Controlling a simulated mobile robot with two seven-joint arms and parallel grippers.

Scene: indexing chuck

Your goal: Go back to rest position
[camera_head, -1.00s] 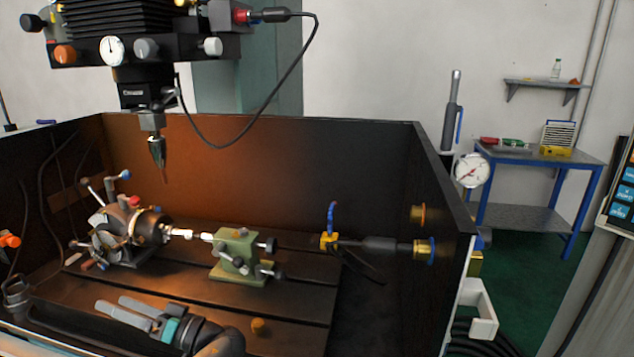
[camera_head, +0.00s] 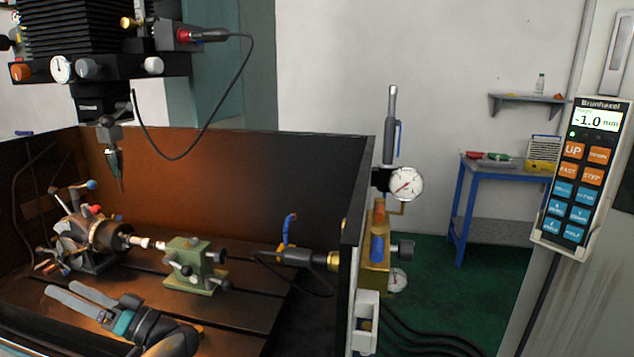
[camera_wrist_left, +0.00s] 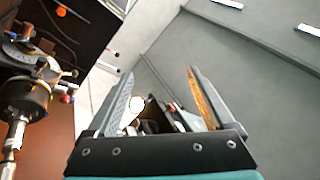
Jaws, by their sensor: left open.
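My left gripper (camera_head: 84,301) is open with nothing between its fingers. It is low at the left of the head view, over the near part of the machine bed, in front of the indexing chuck. In the left wrist view its two fingers (camera_wrist_left: 160,98) stand well apart. The indexing chuck (camera_head: 95,235) sits on the bed beyond the gripper, with a light workpiece (camera_head: 142,242) reaching toward the green tailstock (camera_head: 191,264). The chuck also shows at the left edge of the wrist view (camera_wrist_left: 25,95). My right gripper is not in view.
Dark enclosure walls (camera_head: 260,185) surround the bed. The spindle tool (camera_head: 114,165) hangs above the chuck. At the right, a gauge (camera_head: 406,184) and brass fittings (camera_head: 374,275) are on the enclosure's outer side. A control pendant (camera_head: 583,175) and a blue-legged table (camera_head: 500,173) stand farther right.

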